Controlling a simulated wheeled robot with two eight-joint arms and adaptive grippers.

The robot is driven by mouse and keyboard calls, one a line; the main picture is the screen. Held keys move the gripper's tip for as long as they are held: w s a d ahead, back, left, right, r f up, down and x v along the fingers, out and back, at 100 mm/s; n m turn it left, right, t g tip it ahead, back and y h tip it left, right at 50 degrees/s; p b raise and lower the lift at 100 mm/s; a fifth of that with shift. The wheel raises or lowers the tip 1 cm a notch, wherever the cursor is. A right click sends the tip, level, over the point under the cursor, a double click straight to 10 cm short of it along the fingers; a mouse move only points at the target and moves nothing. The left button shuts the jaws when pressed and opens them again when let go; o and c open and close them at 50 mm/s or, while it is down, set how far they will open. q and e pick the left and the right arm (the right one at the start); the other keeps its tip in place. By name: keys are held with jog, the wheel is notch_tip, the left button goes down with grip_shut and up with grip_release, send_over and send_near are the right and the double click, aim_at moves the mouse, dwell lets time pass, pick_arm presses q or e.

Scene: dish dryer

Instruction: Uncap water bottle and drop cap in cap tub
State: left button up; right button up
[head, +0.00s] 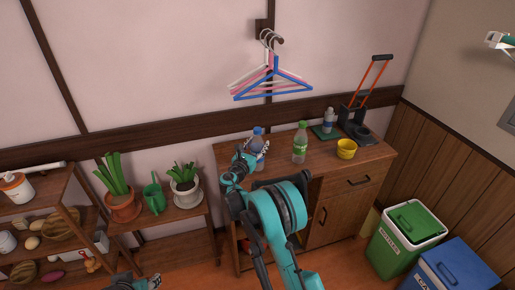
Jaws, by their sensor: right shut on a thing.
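A clear bluish bottle (257,133) with a blue cap stands upright at the left end of the wooden cabinet top. My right gripper (261,147) is around this bottle's body and shut on it; the gripper partly hides the bottle. A bottle with a green label and cap (300,146) stands to its right. A small clear bottle (328,116) stands farther back on a green mat. A yellow tub (346,149) sits toward the right of the top. My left gripper (150,282) is low at the bottom edge, far from the bottles; its fingers are too small to read.
A black stand with an orange handle (375,80) stands at the cabinet's back right. Hangers (270,75) hang on the wall above. Green (410,222) and blue (455,265) bins stand right of the cabinet. Shelves with potted plants (122,205) are at left.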

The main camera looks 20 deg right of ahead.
aim_at(256, 139)
notch_tip(256, 139, up, 4)
jog(key=shift+r+p, duration=0.1)
jog(key=shift+p, duration=0.9)
jog(key=s+d+r+p, duration=0.3)
jog(key=s+d+r, duration=0.2)
jog(key=d, duration=0.5)
jog(key=shift+s+r, duration=0.35)
jog(key=shift+r, duration=0.4)
jog(key=shift+d, duration=0.1)
jog(key=o, duration=0.4)
jog(key=c, duration=0.8)
